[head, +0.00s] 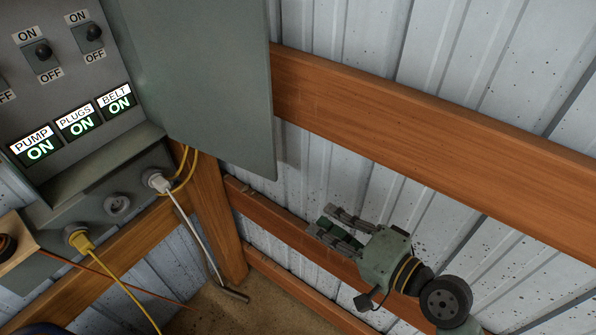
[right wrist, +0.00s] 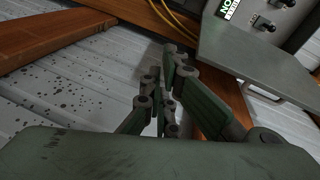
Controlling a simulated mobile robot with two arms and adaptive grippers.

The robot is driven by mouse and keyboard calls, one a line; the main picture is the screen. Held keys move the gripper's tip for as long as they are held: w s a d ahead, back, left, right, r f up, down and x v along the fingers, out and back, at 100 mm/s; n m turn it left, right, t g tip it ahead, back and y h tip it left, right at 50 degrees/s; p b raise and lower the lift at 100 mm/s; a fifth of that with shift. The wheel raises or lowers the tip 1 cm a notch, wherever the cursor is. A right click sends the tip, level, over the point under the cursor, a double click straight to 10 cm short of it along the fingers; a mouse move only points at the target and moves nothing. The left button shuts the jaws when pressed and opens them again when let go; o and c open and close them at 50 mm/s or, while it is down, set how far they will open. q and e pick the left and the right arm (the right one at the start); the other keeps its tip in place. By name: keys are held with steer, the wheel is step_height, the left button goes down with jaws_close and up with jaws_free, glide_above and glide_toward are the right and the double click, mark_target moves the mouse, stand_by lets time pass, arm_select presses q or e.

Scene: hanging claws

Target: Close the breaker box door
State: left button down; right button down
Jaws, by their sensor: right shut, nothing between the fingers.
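The breaker box (head: 60,110) is at the upper left of the head view, with switches and lit PUMP, PLUGS and BELT signs reading ON. Its grey-green door (head: 215,85) stands wide open on the box's right side. My right gripper (head: 322,228) is shut and empty, below and right of the door's lower corner, with a visible gap between them. In the right wrist view the fingers (right wrist: 165,75) are close together, and the door (right wrist: 262,68) shows to their right with the box (right wrist: 278,18) behind it. My left gripper is not in view.
Wooden beams (head: 430,135) cross the corrugated metal wall (head: 470,50) behind the gripper. Sockets with a white plug (head: 157,181) and a yellow plug (head: 80,240) sit under the box, their cords hanging down. The space right of the door is clear.

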steer(key=w+a+r+m+t+p, duration=0.1)
steer(key=w+a+r+m+p, duration=0.2)
steer(key=w+a, duration=0.3)
steer(key=shift+w+r+t+y, duration=0.4)
steer(key=shift+w+r, duration=0.15)
steer(key=shift+w, duration=1.35)
